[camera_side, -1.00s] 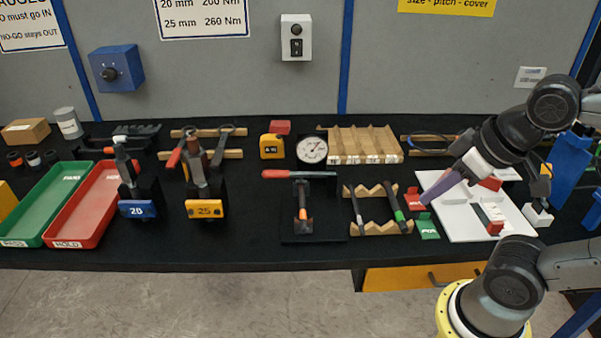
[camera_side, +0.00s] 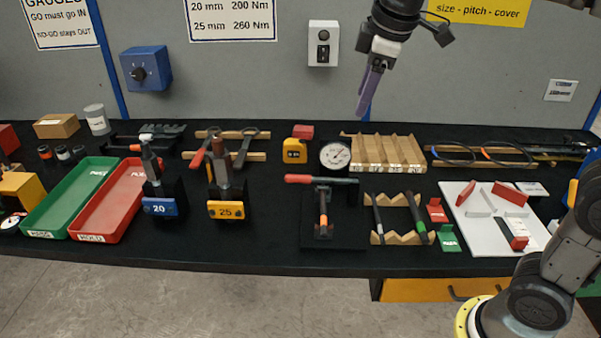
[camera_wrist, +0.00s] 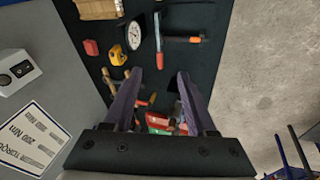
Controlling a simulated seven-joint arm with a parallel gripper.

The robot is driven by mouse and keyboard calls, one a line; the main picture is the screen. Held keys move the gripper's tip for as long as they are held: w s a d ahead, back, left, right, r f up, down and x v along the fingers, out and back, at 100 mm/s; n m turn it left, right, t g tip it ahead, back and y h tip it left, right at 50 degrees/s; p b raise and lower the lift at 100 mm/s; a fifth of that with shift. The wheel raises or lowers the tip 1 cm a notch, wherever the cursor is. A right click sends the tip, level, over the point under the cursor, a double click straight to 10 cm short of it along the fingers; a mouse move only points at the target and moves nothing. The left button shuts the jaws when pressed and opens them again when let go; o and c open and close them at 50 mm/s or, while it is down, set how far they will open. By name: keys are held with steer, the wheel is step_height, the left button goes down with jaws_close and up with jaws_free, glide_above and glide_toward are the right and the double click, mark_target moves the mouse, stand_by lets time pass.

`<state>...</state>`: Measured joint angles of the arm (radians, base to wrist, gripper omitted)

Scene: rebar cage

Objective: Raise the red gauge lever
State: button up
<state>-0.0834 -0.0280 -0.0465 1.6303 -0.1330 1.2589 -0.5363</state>
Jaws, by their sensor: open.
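The red gauge lever (camera_side: 300,179) is a red-handled grip at the left end of a dark horizontal bar on a black stand in the side view. The bar lies flat across the top of the stand, and a rod with an orange sleeve (camera_side: 323,221) lies in front. In the wrist view the red lever end (camera_wrist: 160,61) shows just beyond the fingertips. My gripper (camera_side: 366,110) is high above the bench, behind and to the right of the lever, with purple fingers pointing down. In the wrist view my gripper (camera_wrist: 159,80) is open and empty.
A dial gauge (camera_side: 336,155), yellow tape measure (camera_side: 294,151) and grooved wooden rack (camera_side: 389,152) stand behind the lever. Wooden V-blocks (camera_side: 397,238) holding rods are to its right. The blue 20 and yellow 25 stations (camera_side: 226,210) are to its left, with clear bench between.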

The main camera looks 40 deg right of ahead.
steer(key=w+a+f+n+g, duration=0.1)
steer(key=w+f, duration=0.1)
steer(key=w, duration=0.3)
steer(key=w+a+f, duration=0.1)
steer(key=w+f, duration=0.2)
steer(key=w, duration=0.1)
steer(key=g, duration=0.1)
glide_toward(300, 176)
steer(key=shift+n, duration=0.3)
steer(key=f, duration=0.5)
steer(key=w+d+f, duration=0.1)
steer(key=f, duration=0.2)
steer(key=shift+w+f, duration=0.15)
steer(key=shift+f, duration=0.2)
steer(key=shift+a, duration=0.1)
jaws_close()
